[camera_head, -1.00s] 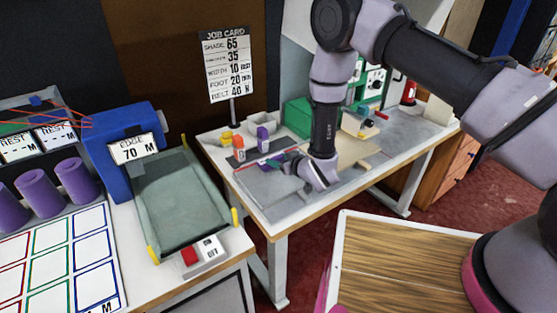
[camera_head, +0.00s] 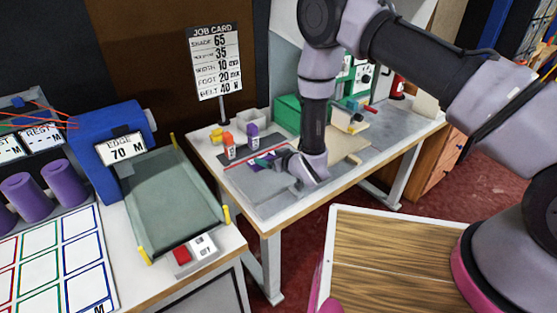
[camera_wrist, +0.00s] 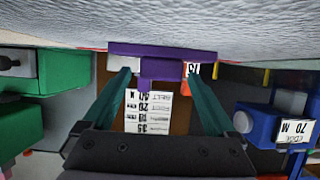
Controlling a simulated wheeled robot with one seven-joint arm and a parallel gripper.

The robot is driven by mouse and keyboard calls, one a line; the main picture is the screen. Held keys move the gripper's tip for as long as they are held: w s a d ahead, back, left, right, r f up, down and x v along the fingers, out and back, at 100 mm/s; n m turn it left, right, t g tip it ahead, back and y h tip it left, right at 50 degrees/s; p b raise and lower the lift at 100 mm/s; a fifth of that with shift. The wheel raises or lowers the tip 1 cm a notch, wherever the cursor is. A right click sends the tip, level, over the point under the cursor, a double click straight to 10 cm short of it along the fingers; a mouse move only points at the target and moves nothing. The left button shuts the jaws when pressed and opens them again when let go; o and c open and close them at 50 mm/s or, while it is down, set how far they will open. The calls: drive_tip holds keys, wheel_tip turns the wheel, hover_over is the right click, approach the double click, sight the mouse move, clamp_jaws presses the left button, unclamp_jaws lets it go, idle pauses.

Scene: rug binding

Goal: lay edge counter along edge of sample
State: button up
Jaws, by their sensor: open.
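My gripper (camera_head: 276,158) is low over the far table, its teal fingers apart. In the wrist view, which is upside down, the open fingers (camera_wrist: 165,90) stand either side of a purple T-shaped piece (camera_wrist: 160,66), apparently the edge counter. Its flat bar lies against or very near a pale grey surface (camera_wrist: 160,22). Exact contact and alignment cannot be told.
An orange block (camera_head: 228,146) and a purple block (camera_head: 252,137) stand behind my gripper. A green box (camera_head: 287,114) and a tan board (camera_head: 345,147) are on the same table. The job card (camera_head: 216,62) stands at the back. A blue machine (camera_head: 110,150) with a tray is left.

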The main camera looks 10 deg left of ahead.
drive_tip(key=v, duration=1.2)
drive_tip(key=shift+r, duration=0.2)
drive_tip(key=w+d+r+m+t+h, duration=0.1)
drive_tip(key=w+d+r+m+h, duration=0.1)
drive_tip(key=w+d+r, duration=0.35)
drive_tip(key=w+d+r+m+t+h, duration=0.1)
drive_tip(key=w+d+r+m, duration=0.1)
drive_tip(key=w+r, duration=0.55)
drive_tip(key=d+r+m+h, duration=0.3)
drive_tip(key=d+r+m, duration=0.1)
drive_tip(key=d+r, duration=0.95)
drive_tip(key=s+d+r+m+g+h, duration=0.2)
drive_tip(key=s+d+r+m+g, duration=0.15)
drive_tip(key=s+d+r, duration=1.15)
drive_tip(key=s+d+r+m, duration=0.1)
drive_tip(key=s+r+m, duration=0.1)
drive_tip(key=s, duration=0.7)
drive_tip(key=shift+s+d+r, duration=0.2)
drive_tip(key=shift+s+r, duration=0.05)
drive_tip(key=shift+r, duration=0.4)
drive_tip(key=shift+m, duration=0.25)
